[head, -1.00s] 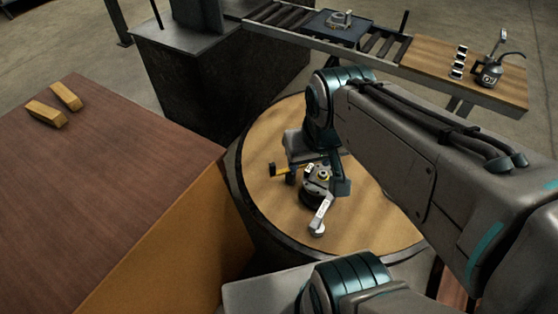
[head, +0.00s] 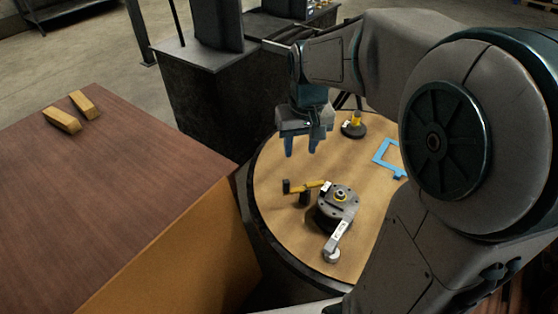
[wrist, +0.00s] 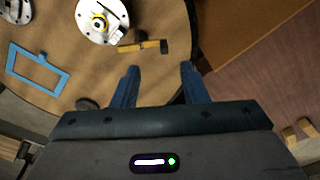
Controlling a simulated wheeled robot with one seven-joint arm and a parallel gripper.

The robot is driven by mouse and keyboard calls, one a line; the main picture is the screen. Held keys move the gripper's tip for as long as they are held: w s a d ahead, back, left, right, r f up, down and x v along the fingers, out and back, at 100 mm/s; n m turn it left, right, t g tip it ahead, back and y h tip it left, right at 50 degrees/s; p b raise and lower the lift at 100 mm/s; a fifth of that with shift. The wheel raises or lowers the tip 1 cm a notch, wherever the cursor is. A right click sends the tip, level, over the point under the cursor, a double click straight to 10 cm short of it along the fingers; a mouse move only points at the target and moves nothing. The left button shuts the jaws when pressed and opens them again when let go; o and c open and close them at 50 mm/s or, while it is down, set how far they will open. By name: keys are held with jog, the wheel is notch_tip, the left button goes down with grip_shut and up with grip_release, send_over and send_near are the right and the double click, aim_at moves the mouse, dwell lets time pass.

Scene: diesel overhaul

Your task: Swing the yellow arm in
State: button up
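The yellow arm (head: 309,186) is a short bar with a dark block at its outer end. It sticks out to the left from a round dark fixture (head: 339,206) on the round wooden table. A light lever with a round knob (head: 332,251) points toward the near edge from the same fixture. In the wrist view the yellow arm (wrist: 140,46) lies ahead of the fingers, beside the fixture (wrist: 102,18). My gripper (head: 302,148) is open and empty, above the table and beyond the yellow arm, apart from it. Its two blue fingers (wrist: 158,84) show spread in the wrist view.
A blue frame (head: 385,158) lies flat on the round table (head: 280,220), right of my gripper. A small dark base with a yellow top (head: 354,125) stands at the back. A brown bench (head: 120,170) with two wooden blocks (head: 72,111) is at left.

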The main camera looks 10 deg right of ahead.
jog(key=g+b, duration=0.1)
jog(key=b, duration=0.2)
send_over(287, 181)
notch_tip(287, 181, down, 8)
notch_tip(287, 181, down, 14)
jog(key=shift+a+r, duration=0.1)
jog(key=shift+r, duration=0.05)
grip_shut()
